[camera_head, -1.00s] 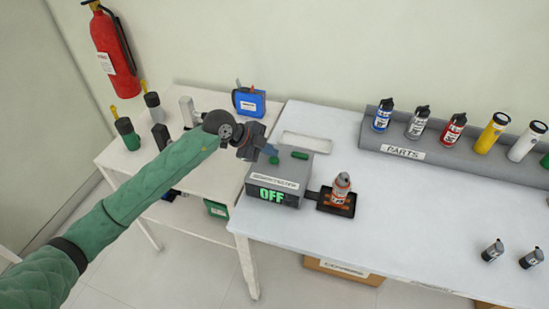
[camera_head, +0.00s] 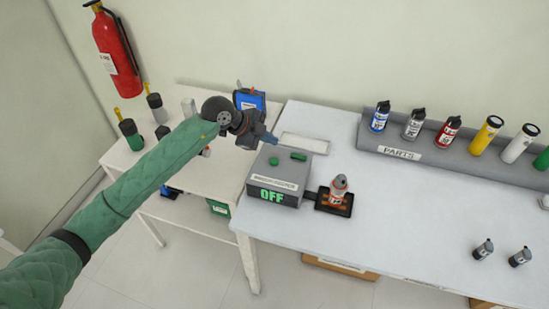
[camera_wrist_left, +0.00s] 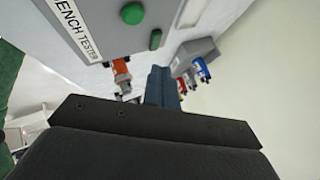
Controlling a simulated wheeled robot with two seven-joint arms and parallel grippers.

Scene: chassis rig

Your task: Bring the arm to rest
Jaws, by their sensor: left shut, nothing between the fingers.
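My left arm, in a green sleeve, comes in from the left in the head view. Its gripper (camera_head: 271,139) is shut and empty, above the back of the grey bench tester (camera_head: 272,192) and apart from it. The tester shows a green "OFF" and has green buttons on top. In the left wrist view the shut fingers (camera_wrist_left: 162,86) point away from the camera, with the tester (camera_wrist_left: 95,14) at the upper left. An orange-labelled canister (camera_head: 338,188) stands on the black tray (camera_head: 345,211) beside the tester. My right gripper is not in view.
A grey parts rack (camera_head: 360,139) with several canisters stands at the back right. Two small dark canisters (camera_head: 483,249) stand at the front right. A blue container (camera_head: 250,98) and several tools stand on the left table (camera_head: 122,160). The white bench's middle is clear.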

